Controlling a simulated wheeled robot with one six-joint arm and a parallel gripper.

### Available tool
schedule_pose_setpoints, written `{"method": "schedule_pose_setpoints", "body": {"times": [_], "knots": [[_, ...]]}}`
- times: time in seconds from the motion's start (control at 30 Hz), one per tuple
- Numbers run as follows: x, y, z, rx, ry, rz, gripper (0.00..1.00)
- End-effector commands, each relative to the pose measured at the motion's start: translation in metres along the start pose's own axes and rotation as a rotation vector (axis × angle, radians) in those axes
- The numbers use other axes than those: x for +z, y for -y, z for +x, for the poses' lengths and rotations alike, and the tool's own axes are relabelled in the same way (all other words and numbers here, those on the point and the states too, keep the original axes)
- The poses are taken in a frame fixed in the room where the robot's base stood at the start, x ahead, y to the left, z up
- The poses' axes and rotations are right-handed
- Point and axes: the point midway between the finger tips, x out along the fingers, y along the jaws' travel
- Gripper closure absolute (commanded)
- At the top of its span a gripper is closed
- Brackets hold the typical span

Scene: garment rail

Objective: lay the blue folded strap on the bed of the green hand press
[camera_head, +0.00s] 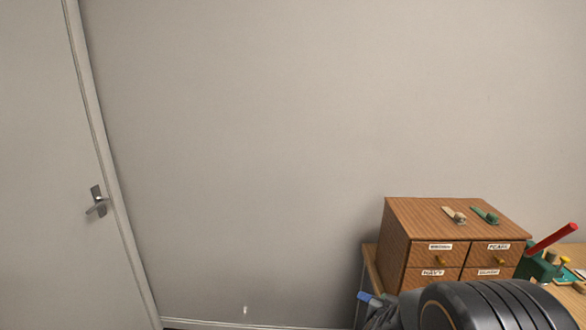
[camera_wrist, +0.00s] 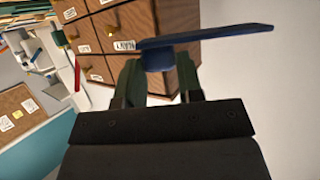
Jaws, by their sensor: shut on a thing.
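The blue folded strap (camera_wrist: 215,37) is in my gripper (camera_wrist: 158,72) in the wrist view. The two dark green fingers are shut on a blue block-like part under its flat length, which reaches out to the right. A small blue piece of it (camera_head: 366,296) shows in the head view, above my gripper (camera_head: 376,308), left of the drawer cabinet. The green hand press (camera_head: 540,267) with its red lever stands on the table right of the cabinet. Its bed is not clearly visible, and my arm covers the area in front. The strap is apart from the press.
A wooden drawer cabinet (camera_head: 455,217) with labelled drawers stands on the table (camera_head: 371,262). A tan strap (camera_head: 454,215) and a green strap (camera_head: 485,215) lie on its top. A door (camera_head: 45,170) is at the left, with bare wall between.

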Motion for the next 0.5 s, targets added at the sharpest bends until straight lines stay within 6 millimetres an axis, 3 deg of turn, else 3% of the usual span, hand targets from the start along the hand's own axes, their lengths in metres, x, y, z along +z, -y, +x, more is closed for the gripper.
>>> {"method": "schedule_pose_setpoints", "body": {"times": [0.03,0.2,0.5], "knots": [[0.020,0.011,0.006,-0.053,0.012,-0.029,0.89],[0.069,0.050,0.024,-0.236,0.006,-0.100,0.89],[0.122,0.093,0.042,-0.441,-0.002,-0.181,0.89]]}}
